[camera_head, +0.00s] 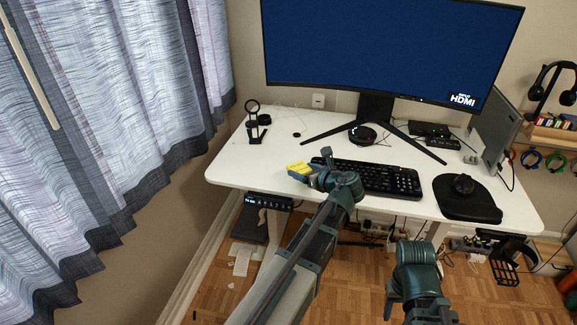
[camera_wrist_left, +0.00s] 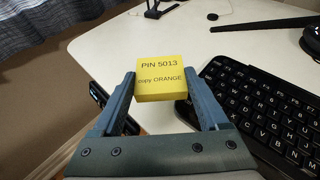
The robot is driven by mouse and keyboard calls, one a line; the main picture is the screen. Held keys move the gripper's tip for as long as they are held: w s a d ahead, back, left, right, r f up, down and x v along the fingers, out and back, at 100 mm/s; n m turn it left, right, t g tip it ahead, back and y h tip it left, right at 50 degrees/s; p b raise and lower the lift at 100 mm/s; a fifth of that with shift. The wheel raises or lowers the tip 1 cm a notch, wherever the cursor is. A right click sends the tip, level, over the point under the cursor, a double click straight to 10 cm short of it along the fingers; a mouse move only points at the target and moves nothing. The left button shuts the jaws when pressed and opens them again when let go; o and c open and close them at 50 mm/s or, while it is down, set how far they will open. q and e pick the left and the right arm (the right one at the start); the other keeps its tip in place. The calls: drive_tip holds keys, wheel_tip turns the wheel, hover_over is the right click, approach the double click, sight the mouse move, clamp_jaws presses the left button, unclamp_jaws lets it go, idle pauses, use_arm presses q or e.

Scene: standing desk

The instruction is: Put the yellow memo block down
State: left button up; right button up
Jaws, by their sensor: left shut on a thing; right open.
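The yellow memo block (camera_wrist_left: 162,78) has the printed words "PIN 5013" and "copy ORANGE" on its top. My left gripper (camera_wrist_left: 163,92) is shut on it, with one finger at each side. In the head view the yellow memo block (camera_head: 299,167) is at the left front part of the white desk (camera_head: 240,158), left of the black keyboard (camera_head: 375,177). My left gripper (camera_head: 302,172) is partly behind my wrist there. I cannot tell whether the block touches the desk. My right gripper (camera_head: 390,308) is low in front of the desk, apart from the block; its fingers are barely visible.
The keyboard also shows in the left wrist view (camera_wrist_left: 265,110), close right of the gripper. A monitor (camera_head: 385,45), a black stand (camera_head: 255,125), and a mouse (camera_head: 463,184) on a black pad (camera_head: 468,205) are on the desk. The desk's left part is mostly clear.

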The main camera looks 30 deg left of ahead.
use_arm(q)
hover_over(278, 172)
drive_tip(key=shift+f+b, duration=0.45)
drive_tip(key=shift+f, duration=0.1)
wheel_tip(278, 172, down, 4)
drive_tip(key=b, duration=0.3)
drive_tip(key=shift+r+b, duration=0.1)
drive_tip(key=shift+b, duration=0.25)
drive_tip(key=shift+r, duration=0.15)
drive_tip(key=shift+d, duration=0.1)
